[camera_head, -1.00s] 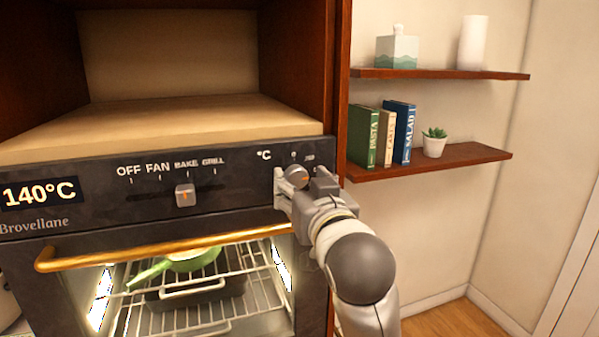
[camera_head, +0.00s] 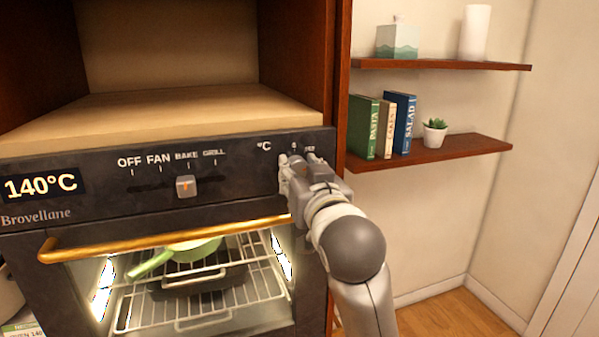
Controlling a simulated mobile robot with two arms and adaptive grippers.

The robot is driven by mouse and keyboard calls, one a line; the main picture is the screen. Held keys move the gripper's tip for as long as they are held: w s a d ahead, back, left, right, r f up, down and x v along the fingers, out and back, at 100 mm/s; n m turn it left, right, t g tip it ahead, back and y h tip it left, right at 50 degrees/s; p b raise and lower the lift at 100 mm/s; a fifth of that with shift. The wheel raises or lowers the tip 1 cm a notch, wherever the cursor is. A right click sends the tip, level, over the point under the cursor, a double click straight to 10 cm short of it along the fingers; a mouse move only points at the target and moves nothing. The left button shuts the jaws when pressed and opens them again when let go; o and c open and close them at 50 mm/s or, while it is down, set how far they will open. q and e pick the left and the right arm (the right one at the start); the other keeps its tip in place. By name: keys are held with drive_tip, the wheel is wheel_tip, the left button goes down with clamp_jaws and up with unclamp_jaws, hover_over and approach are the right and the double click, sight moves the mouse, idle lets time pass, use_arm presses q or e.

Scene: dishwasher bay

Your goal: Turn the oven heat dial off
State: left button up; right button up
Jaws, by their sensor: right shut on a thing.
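The oven (camera_head: 110,205) has a dark control panel with a lit display (camera_head: 41,185) reading 140°C. The heat dial (camera_head: 297,160) sits at the right end of the panel, beside the °C mark, and is mostly hidden behind my right gripper. My right gripper (camera_head: 296,172) is shut on the heat dial, with its arm coming up from the lower right. A slider knob (camera_head: 186,186) stands under the BAKE mark of the OFF, FAN, BAKE, GRILL scale. My left gripper is not in view.
A brass door handle (camera_head: 165,240) runs just below the panel. Behind the oven glass, a green pan (camera_head: 190,250) sits on a wire rack. Right of the cabinet, wall shelves (camera_head: 440,152) hold books (camera_head: 388,127) and a small plant (camera_head: 435,131).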

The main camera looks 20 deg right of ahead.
drive_tip(key=shift+r, duration=0.1)
drive_tip(key=n+p, duration=0.2)
drive_tip(key=n, duration=0.2)
drive_tip(key=shift+r+p, duration=0.1)
drive_tip(key=shift+p, duration=0.2)
drive_tip(key=n+p, duration=0.2)
drive_tip(key=n, duration=0.1)
drive_tip(key=n+p, duration=0.2)
drive_tip(key=n, duration=0.1)
drive_tip(key=shift+n+t+y, duration=0.3)
drive_tip(key=n, duration=0.1)
drive_tip(key=n+p, duration=0.1)
drive_tip(key=n, duration=0.1)
drive_tip(key=shift+f+n, duration=0.2)
drive_tip(key=shift+n, duration=0.1)
drive_tip(key=shift+f+n+y, duration=0.1)
drive_tip(key=shift+n+y, duration=0.2)
drive_tip(key=shift+n, duration=1.3)
drive_tip(key=o, duration=1.1)
drive_tip(key=shift+c, duration=0.2)
